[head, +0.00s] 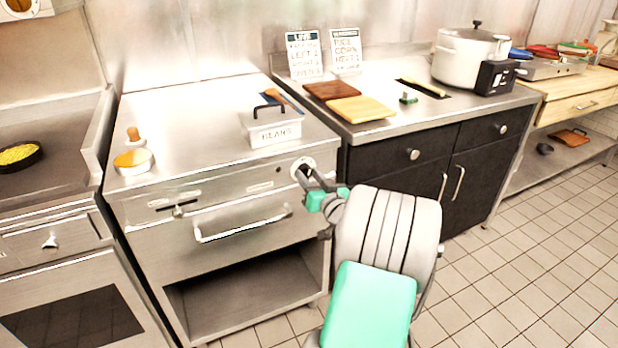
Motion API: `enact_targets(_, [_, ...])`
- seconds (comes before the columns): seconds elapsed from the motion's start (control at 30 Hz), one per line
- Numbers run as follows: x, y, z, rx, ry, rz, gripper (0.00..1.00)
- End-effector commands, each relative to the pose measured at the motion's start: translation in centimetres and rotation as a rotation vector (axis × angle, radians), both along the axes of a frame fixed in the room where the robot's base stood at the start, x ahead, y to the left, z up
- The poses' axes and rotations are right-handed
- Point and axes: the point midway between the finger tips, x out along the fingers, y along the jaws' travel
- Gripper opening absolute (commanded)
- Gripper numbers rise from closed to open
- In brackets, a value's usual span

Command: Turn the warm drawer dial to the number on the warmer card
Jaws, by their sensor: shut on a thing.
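The warm drawer dial (303,164) is a round pale knob plate at the upper right of the steel warmer's front panel. My gripper (306,176) is at it, shut on the dial. My fingers cover much of the knob, so its pointer and numbers cannot be read. Two white cards with dark headers stand on the counter behind. The left card (305,56) and the right card (346,52) carry several lines of small print. The right one may be the warmer card; I cannot read its numbers surely.
The warmer's drawer handle (243,224) lies left of my gripper. A lidded pan marked BEANS (273,133) stands on the warmer top, just above the dial. Dark cabinets (424,190) are at the right. The tiled floor (520,255) is clear there.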

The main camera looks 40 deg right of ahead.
Motion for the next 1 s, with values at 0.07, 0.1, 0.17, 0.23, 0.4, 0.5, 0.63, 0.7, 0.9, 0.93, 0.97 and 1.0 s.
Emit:
enact_targets(0.07, [0.00, 0.01, -0.02, 0.059, -0.017, 0.000, 0.00])
enact_targets(0.1, [0.00, 0.01, -0.01, 0.093, -0.027, 0.000, 0.00])
enact_targets(0.17, [0.01, 0.02, 0.01, 0.145, -0.043, 0.000, 0.00])
enact_targets(0.23, [0.00, 0.01, 0.04, 0.206, -0.061, 0.000, 0.00])
enact_targets(0.4, [0.00, 0.00, 0.09, 0.351, -0.102, 0.000, 0.00])
enact_targets(0.5, [0.00, -0.01, 0.09, 0.428, -0.125, 0.000, 0.00])
enact_targets(0.63, [-0.01, -0.02, 0.08, 0.514, -0.150, -0.001, 0.00])
enact_targets(0.7, [-0.01, -0.03, 0.09, 0.551, -0.162, -0.001, 0.00])
enact_targets(0.9, [-0.01, -0.03, 0.09, 0.623, -0.184, 0.000, 0.00])
enact_targets(0.93, [-0.01, -0.02, 0.08, 0.629, -0.186, 0.000, 0.00])
enact_targets(0.97, [-0.01, -0.02, 0.08, 0.636, -0.188, 0.000, 0.00])
enact_targets(1.0, [-0.01, -0.02, 0.07, 0.642, -0.190, 0.000, 0.00])
